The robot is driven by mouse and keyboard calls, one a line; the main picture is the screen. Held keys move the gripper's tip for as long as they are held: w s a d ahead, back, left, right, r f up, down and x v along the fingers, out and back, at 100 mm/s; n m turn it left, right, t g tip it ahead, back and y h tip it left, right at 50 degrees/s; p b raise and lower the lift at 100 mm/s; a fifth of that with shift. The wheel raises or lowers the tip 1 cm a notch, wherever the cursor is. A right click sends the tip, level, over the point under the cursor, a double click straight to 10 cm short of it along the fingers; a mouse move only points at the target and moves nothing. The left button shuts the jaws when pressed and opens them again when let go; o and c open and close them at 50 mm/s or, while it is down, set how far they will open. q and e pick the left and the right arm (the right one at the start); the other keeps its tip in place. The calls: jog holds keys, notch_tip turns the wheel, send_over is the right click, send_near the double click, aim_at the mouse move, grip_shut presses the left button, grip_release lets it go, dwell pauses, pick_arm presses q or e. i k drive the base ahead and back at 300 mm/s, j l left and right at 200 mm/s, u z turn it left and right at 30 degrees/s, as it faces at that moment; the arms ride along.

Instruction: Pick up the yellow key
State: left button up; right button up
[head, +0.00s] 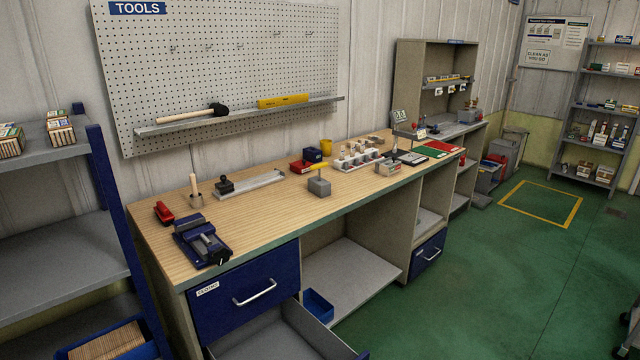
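A small yellow piece with a flat top and a narrow stem (320,168) stands upright in a grey block (319,187) near the middle of the wooden workbench. It looks like the yellow key, but it is too small to be sure. Neither of my grippers is in the head view.
A blue vise (202,242) and red stapler-like tool (164,212) lie at the bench's left. A yellow cup (326,147), red box (301,166) and white rack (356,160) stand near the block. Below, a grey drawer (270,342) is open.

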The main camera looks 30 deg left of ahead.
aim_at(318, 166)
jog(key=u, duration=0.25)
jog(key=i+l+u, duration=0.25)
jog(key=u, duration=0.2)
jog(key=i+l+u, duration=0.5)
jog(key=l+u, duration=0.2)
jog(key=u, duration=0.15)
